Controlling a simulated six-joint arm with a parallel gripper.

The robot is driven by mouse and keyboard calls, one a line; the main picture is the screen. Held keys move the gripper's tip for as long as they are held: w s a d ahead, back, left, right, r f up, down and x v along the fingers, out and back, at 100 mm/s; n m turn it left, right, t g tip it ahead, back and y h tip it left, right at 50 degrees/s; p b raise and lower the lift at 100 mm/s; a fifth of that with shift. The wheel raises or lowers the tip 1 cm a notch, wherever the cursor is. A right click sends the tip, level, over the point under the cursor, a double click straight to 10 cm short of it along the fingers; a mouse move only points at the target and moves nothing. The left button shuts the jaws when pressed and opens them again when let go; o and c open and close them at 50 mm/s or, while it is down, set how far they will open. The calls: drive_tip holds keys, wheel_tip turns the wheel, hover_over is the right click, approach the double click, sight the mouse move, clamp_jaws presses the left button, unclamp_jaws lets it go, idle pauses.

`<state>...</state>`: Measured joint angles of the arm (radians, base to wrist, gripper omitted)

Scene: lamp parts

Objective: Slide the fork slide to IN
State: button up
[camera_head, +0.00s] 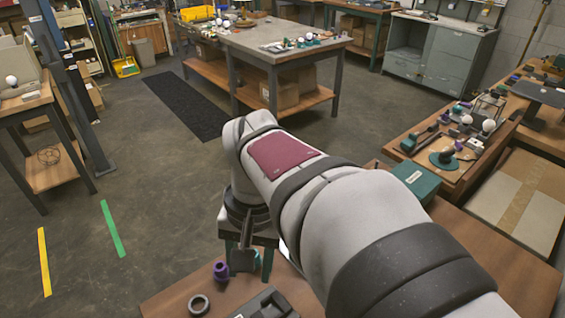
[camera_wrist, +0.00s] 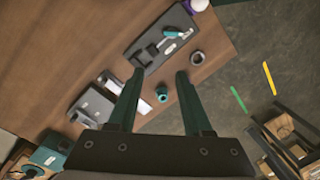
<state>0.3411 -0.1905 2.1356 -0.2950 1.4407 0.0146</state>
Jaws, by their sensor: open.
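In the wrist view a dark grey plate (camera_wrist: 158,38) lies on the brown bench, with a black forked part (camera_wrist: 148,54) at its near end and a grey-and-teal handle piece (camera_wrist: 176,38) on it. It looks like the fork slide; its position marking is too small to read. My gripper (camera_wrist: 160,72) is open and empty, its two teal fingers spread above the bench on the near side of this plate. In the head view my gripper (camera_head: 247,268) points down at the bench, partly hidden by my arm. A dark fixture (camera_head: 266,304) shows at the bottom edge, cut off.
A small teal cup (camera_wrist: 161,93) stands between and below my fingers. A dark ring (camera_wrist: 197,58) lies to the right. A grey block with a pale strip (camera_wrist: 95,106) sits to the left. A purple cup (camera_head: 221,270) is near my gripper. The bench edge is close.

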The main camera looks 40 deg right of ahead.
drive_tip(key=w+d+m, duration=0.2)
drive_tip(key=d+m, duration=0.1)
drive_tip(key=d, duration=0.8)
drive_tip(key=w+d+m, duration=0.2)
drive_tip(key=w+d, duration=0.1)
drive_tip(key=d, duration=0.8)
drive_tip(key=s+d+f+m+h, duration=0.1)
drive_tip(key=s+d+f+m, duration=0.15)
drive_tip(key=d, duration=0.45)
drive_tip(key=s+d+f+m, duration=0.15)
drive_tip(key=s+d, duration=0.25)
drive_tip(key=d, duration=0.4)
drive_tip(key=f, duration=1.6)
drive_tip(key=shift+w+a, duration=0.1)
drive_tip(key=shift+w, duration=0.1)
clamp_jaws()
